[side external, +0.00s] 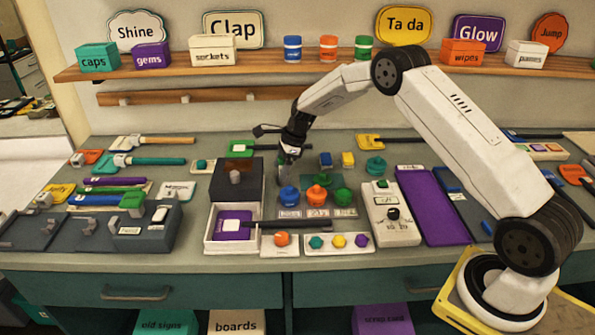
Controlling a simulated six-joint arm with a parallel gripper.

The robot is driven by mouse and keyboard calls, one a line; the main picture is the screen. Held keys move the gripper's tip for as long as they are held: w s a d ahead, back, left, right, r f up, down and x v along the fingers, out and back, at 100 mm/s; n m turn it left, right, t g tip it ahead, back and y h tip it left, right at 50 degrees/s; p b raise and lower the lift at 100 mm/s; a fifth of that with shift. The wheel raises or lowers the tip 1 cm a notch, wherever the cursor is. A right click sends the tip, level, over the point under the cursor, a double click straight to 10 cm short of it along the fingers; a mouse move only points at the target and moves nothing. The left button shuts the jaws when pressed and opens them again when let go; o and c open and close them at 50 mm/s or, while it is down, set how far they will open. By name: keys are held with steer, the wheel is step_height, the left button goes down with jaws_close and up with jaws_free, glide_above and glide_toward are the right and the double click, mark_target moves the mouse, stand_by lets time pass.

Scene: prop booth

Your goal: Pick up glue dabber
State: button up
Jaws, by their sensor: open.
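My gripper (287,157) points down over the bench, right of a dark box with a grey knob on top (236,178). It is open, and nothing shows between its fingers. The fingertips look above and behind the blue pot; the exact gap cannot be told. No item is clearly readable as the glue dabber. Long-handled tools, one tan (167,140) and one teal (158,161), lie at the left.
A white drawer (232,243) with a purple card stands at the front. A switch box (391,212) and a purple panel (434,206) lie right of the pots. Dark racks (100,230) fill the left front. A loaded wooden shelf (180,70) runs along the wall.

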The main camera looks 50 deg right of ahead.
stand_by(0.3)
jaws_close()
steer(key=shift+r, duration=0.2)
steer(key=shift+r, duration=0.55)
steer(key=s+a+r, duration=0.1)
steer(key=s+r, duration=1)
steer(key=s, duration=0.3)
steer(key=shift+a+r, duration=0.25)
steer(key=shift+a, duration=0.15)
